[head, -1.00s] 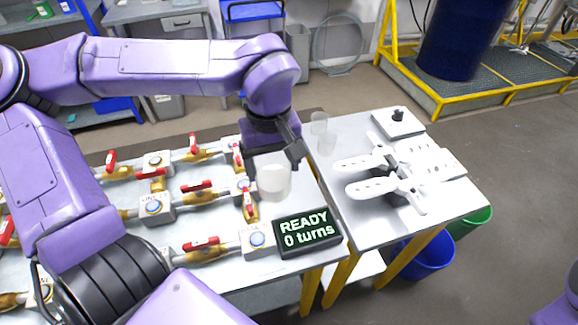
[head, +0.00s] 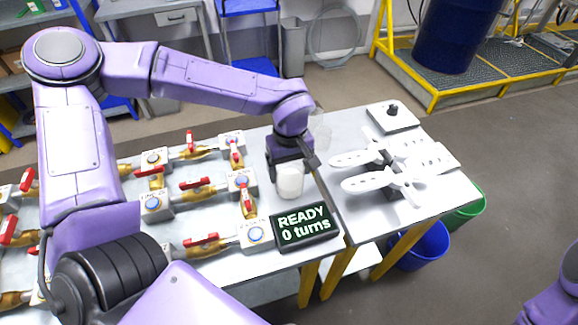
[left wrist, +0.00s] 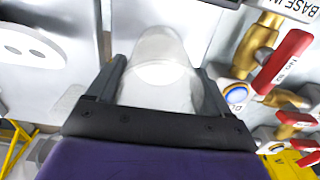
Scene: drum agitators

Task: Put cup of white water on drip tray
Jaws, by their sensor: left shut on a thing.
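The cup of white water (head: 290,182) is a clear cup with white liquid low in it. My left gripper (head: 294,168) is shut on it, above or at the right end of the valve table; I cannot tell if the cup touches the table. In the left wrist view the cup (left wrist: 162,72) sits between the two dark fingers (left wrist: 161,84). I cannot pick out a drip tray for certain in either view. My right gripper is not in view.
A black READY display (head: 305,226) stands just in front of the cup. Brass valves with red handles (head: 202,239) fill the table to the left. White bladed agitators (head: 385,181) lie on the right table (head: 420,205). A clear empty-looking cup (head: 318,133) stands behind my gripper.

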